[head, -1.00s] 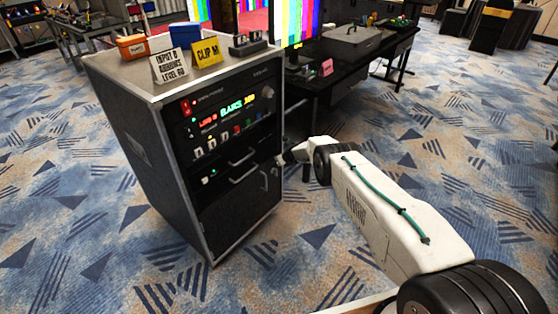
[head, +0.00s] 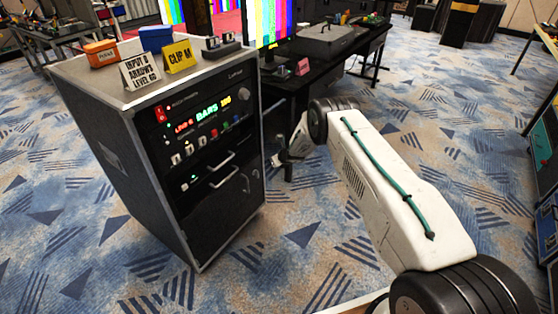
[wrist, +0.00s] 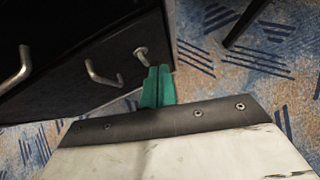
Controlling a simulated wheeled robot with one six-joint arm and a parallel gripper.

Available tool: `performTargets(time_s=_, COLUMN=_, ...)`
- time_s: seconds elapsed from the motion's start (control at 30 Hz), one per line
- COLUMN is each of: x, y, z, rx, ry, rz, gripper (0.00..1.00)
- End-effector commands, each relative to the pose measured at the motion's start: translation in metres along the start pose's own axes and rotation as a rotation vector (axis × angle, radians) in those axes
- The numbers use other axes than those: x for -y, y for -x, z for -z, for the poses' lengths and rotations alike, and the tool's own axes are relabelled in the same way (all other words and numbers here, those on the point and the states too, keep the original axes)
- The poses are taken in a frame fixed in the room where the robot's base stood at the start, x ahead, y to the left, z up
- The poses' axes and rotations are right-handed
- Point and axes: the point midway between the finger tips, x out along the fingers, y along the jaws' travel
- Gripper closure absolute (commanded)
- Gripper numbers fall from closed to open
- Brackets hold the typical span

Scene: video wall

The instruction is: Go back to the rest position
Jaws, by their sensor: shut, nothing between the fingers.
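My gripper (head: 279,160) is at the right side of the equipment rack (head: 213,211), around the height of its lower handles. In the wrist view the teal fingers of my gripper (wrist: 158,86) are together with nothing between them. They appear near a small round metal fitting (wrist: 140,56) on the dark rack front; I cannot tell the exact gap. In the head view my white arm with its green cable reaches in from the lower right.
The rack front has a lit BARS display (head: 207,113) and metal handles (head: 222,177). Signs and small boxes stand on top. A black desk (head: 300,75) with a colour-bar monitor (head: 271,22) is behind. Patterned carpet (head: 460,130) is open to the right.

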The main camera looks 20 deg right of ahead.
Motion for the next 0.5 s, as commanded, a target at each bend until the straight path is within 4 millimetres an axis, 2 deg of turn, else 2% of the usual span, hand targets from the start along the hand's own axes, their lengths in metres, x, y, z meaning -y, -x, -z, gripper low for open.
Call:
performTargets(time_s=0.03, x=0.002, y=0.009, z=-0.001, rx=-0.001, ry=-0.002, rz=0.000, gripper=1.00)
performTargets(time_s=0.2, x=0.002, y=0.029, z=-0.001, rx=-0.001, ry=0.001, rz=-0.003, gripper=1.00)
performTargets(time_s=0.5, x=0.004, y=0.039, z=0.000, rx=-0.001, ry=-0.018, rz=-0.003, gripper=1.00)
